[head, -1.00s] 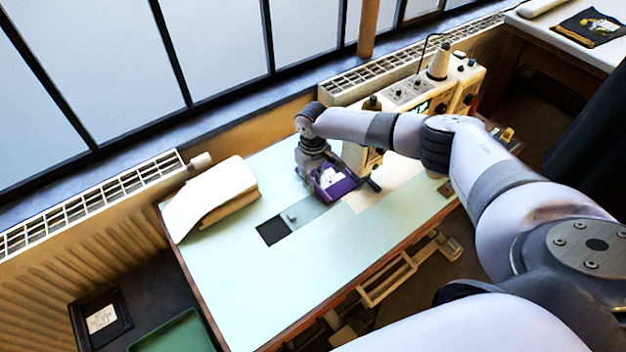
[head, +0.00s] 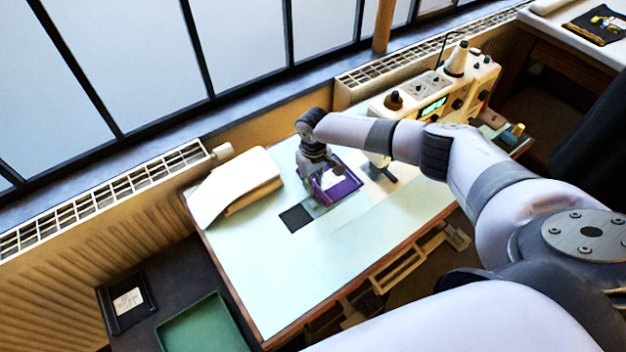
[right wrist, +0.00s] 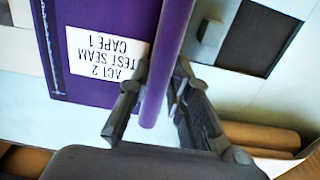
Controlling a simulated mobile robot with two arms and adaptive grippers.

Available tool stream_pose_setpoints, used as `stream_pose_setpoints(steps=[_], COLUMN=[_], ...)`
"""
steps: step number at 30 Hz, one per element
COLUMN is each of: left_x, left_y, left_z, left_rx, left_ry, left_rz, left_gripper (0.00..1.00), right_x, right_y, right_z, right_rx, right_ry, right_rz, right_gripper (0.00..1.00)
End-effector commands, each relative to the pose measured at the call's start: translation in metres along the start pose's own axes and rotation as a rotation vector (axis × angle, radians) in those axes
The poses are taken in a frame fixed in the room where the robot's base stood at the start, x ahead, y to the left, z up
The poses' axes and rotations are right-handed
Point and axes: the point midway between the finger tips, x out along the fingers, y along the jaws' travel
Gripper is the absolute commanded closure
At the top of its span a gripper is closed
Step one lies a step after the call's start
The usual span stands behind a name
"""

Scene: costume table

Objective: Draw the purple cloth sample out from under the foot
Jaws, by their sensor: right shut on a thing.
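The purple cloth sample (head: 348,191) lies on the pale table, left of the sewing machine (head: 432,105). Its white label reads "ACT 2 TEST SEAM CAPE 1" in the right wrist view (right wrist: 105,57). My right gripper (right wrist: 160,75) is shut on a raised purple fold at the sample's edge. In the head view my right gripper (head: 319,172) is at the sample's left side. In the head view the sample seems to lie clear of the machine's needle area (head: 383,173); the foot itself is too small to make out. My left gripper is out of view.
A dark opening (head: 296,217) with a grey slide plate lies just left of the sample. A folded pale cloth (head: 236,184) is at the table's back left. A green tray (head: 205,325) is at lower left. The table's front middle is clear.

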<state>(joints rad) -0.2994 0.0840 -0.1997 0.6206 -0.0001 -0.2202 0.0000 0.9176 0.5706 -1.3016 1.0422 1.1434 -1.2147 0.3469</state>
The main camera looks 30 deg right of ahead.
Motion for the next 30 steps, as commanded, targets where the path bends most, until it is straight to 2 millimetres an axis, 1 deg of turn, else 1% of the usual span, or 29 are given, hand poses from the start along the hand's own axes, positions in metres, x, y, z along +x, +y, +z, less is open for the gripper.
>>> stream_pose_setpoints(steps=[2, 3, 13, 23, 26, 29, 30], left_x=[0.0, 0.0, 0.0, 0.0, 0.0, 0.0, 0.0], left_y=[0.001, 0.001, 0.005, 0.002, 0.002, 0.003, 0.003], left_z=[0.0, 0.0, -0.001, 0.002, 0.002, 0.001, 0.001], left_rx=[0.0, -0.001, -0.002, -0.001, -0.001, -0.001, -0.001], left_ry=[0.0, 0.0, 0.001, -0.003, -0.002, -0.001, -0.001], left_rz=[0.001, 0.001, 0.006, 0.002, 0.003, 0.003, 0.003], left_gripper=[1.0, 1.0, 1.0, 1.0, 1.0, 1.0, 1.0], right_x=[0.0, 0.0, 0.0, -0.002, -0.01, -0.025, -0.034], right_y=[0.0, 0.0, 0.0, 0.0, 0.0, 0.001, 0.001], right_z=[0.0, 0.0, 0.0, 0.0, -0.001, -0.001, -0.001], right_rx=[0.0, 0.0, 0.0, -0.001, -0.001, -0.002, -0.002], right_ry=[0.0, 0.0, 0.0, 0.0, 0.001, 0.002, 0.003], right_rz=[0.0, 0.0, 0.0, 0.0, -0.001, 0.0, 0.0], right_gripper=[1.0, 0.81, 0.59, 0.58, 0.58, 0.58, 0.58])
